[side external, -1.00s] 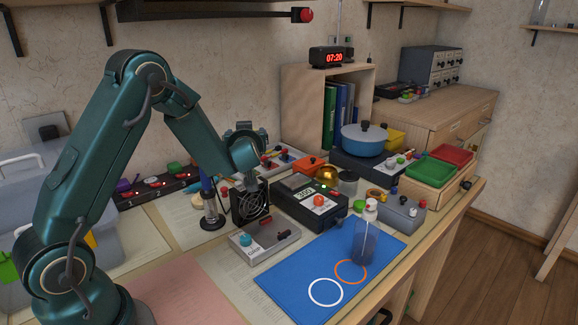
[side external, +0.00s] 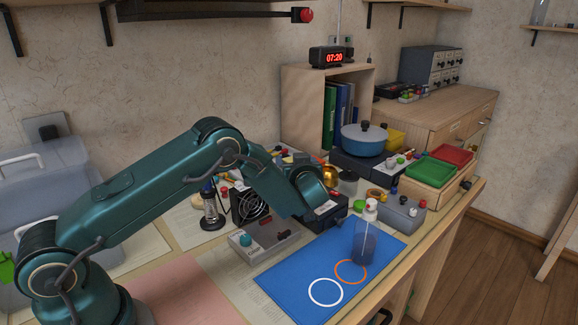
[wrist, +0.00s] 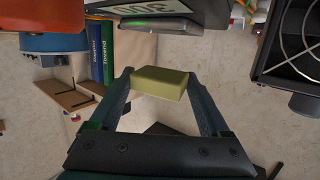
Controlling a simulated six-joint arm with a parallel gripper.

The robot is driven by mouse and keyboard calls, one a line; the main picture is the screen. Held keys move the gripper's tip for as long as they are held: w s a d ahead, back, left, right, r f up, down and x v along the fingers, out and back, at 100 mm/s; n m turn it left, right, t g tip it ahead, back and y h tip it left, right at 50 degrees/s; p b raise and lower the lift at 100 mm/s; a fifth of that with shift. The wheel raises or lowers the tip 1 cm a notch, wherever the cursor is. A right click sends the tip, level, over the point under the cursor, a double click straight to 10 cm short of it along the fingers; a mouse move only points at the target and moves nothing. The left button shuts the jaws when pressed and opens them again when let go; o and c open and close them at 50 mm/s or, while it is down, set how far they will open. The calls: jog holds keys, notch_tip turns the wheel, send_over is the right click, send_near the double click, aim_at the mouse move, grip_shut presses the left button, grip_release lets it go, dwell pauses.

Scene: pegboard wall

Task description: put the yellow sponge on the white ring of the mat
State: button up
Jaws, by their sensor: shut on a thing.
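The yellow sponge (wrist: 160,83) is held between the two fingers of my gripper (wrist: 158,75) in the wrist view. In the side view the sponge is hidden; the end of my arm is in front of the black meter box, above and behind the blue mat (side external: 285,283). The white ring (side external: 325,305) is on the near part of the mat and is empty. My gripper is apart from the mat.
A bluish bottle (side external: 365,243) stands on the mat just behind the orange ring (side external: 338,275). A grey box with knobs (side external: 262,245) is left of the mat, a black fan (side external: 250,205) behind it. Another grey box (side external: 398,212) stands beyond the mat.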

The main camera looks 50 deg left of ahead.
jog(key=shift+f, duration=1.85)
jog(key=o, duration=1.3)
jog(key=shift+c, duration=0.2)
jog(key=shift+f, duration=0.1)
jog(key=shift+d+f, duration=0.15)
jog(key=v, duration=0.4)
jog(key=shift+d, duration=0.1)
jog(key=shift+c, duration=0.3)
jog(key=shift+s+d, duration=0.25)
jog(key=shift+d, duration=0.05)
jog(key=shift+c, duration=0.9)
